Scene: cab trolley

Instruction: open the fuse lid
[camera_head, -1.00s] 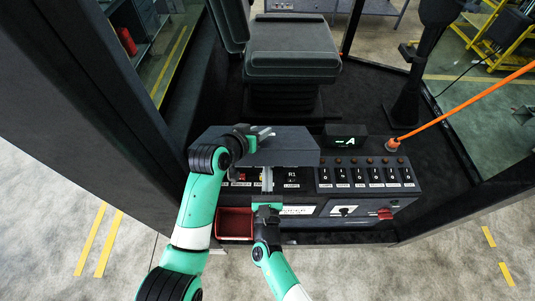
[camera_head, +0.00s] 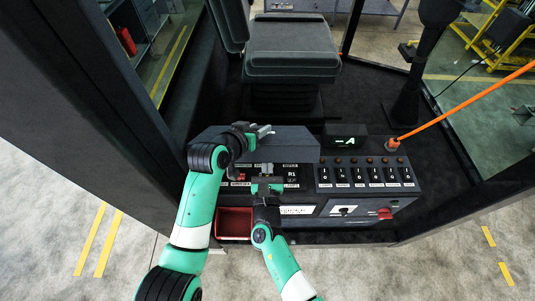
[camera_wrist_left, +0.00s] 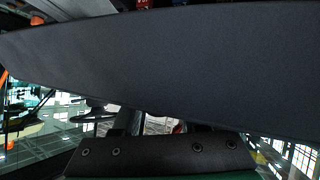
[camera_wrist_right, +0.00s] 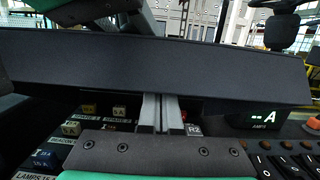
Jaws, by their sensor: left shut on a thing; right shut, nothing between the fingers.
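The fuse lid (camera_head: 295,148) is a wide dark grey panel, raised and tilted above the fuse box on the console. My left gripper (camera_head: 264,130) is at the lid's upper edge and shut on it. The lid (camera_wrist_left: 190,75) fills much of the left wrist view and hides the left fingertips there. My right gripper (camera_head: 265,171) is shut and empty, in front of the lid's lower edge. In the right wrist view its fingers (camera_wrist_right: 161,112) point in under the lid (camera_wrist_right: 120,65). Labelled fuses (camera_wrist_right: 119,112) show below the lid; others are hidden.
A row of switches (camera_head: 367,175) is to the right of the fuse box, with a small green display (camera_head: 345,141) behind. A red bin (camera_head: 234,224) is at the console's front left. A red knob (camera_head: 385,213) is on the front face. The seat (camera_head: 292,65) stands behind.

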